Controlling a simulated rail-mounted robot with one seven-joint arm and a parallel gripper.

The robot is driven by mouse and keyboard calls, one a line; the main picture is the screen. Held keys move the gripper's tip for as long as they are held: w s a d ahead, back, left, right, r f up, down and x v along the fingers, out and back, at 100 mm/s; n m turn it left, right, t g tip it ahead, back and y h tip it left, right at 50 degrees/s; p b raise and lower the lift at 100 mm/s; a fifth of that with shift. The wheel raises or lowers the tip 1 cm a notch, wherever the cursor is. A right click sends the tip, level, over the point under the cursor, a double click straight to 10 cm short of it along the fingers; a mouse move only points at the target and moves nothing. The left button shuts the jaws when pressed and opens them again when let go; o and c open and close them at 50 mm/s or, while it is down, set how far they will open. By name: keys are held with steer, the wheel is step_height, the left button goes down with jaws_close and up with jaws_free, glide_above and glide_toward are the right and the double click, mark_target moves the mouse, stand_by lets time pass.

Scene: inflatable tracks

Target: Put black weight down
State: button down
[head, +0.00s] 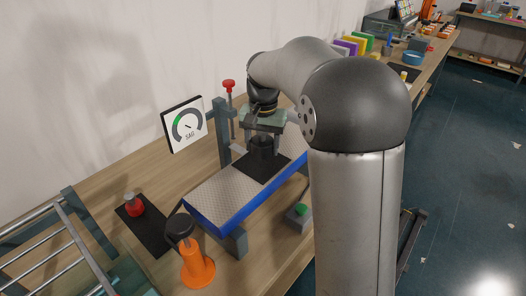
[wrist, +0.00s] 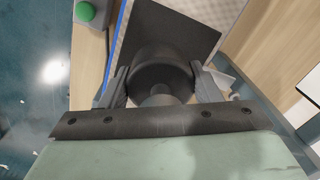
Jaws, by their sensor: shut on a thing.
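The black weight (head: 262,149) is a dark cylinder with a narrower neck. My gripper (head: 263,134) is shut on it from above. In the wrist view the weight (wrist: 160,68) sits between the two fingers of my gripper (wrist: 160,88). Below it is a black square pad (head: 268,167) on the grey, blue-sided track (head: 222,195); the pad also shows in the wrist view (wrist: 190,25). The weight is over the pad; I cannot tell whether its base touches it.
A gauge marked SAG (head: 187,126) stands behind the track. A red weight (head: 134,205) sits on a black mat at the left. An orange stand with a black top (head: 196,266) is in front. A green button box (head: 300,214) is beside the track. A metal rack (head: 62,240) is at far left.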

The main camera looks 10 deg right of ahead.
mark_target(263, 152)
steer(key=shift+w+d+f, duration=0.2)
steer(key=shift+w+f, duration=0.15)
steer(key=shift+f, duration=1.5)
